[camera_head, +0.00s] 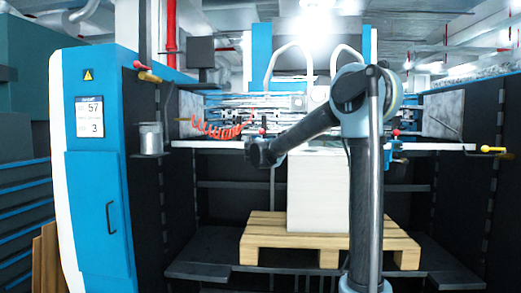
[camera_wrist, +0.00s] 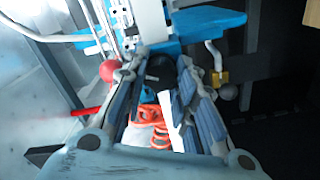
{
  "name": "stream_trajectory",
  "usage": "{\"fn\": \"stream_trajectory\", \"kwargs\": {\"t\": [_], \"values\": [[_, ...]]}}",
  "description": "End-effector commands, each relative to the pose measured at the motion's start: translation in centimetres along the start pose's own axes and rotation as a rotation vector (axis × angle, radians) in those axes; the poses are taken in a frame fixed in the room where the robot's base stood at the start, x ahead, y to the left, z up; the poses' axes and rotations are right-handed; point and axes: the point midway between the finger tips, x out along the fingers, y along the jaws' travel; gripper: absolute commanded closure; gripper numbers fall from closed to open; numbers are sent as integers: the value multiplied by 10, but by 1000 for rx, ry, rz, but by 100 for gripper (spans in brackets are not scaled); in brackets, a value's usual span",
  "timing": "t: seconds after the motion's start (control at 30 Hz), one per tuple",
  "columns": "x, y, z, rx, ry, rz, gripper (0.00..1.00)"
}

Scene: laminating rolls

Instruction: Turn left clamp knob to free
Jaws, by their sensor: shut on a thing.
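My gripper (camera_wrist: 158,78) shows in the wrist view with its two grey-blue padded fingers closed around a dark round knob (camera_wrist: 160,67), which looks like the left clamp knob. The knob sits below a blue clamp body (camera_wrist: 208,21), and the fingers hide its sides. A red ball (camera_wrist: 111,69) is just left of the left finger. In the head view my arm's wrist reaches the front edge of the white board and hides the knob and fingers; a red ball (camera_head: 262,131) shows just above it.
A similar blue clamp (camera_head: 394,150) with a red ball stands to the right on the board (camera_head: 430,146). An orange coiled hose (camera_head: 216,129) hangs behind, left of my wrist. A white stack (camera_head: 316,190) on a wooden pallet (camera_head: 265,229) stands below. A brass-coloured fitting (camera_wrist: 218,78) is right of my fingers.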

Motion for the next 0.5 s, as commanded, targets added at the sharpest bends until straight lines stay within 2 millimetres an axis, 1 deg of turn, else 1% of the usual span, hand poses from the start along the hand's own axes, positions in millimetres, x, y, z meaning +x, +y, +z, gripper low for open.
{"fn": "stream_trajectory", "kwargs": {"t": [0.2, 0.5], "values": [[0, -1, 0, -187, 0, -1, 98], [0, -2, 1, -377, 0, -1, 98]]}}
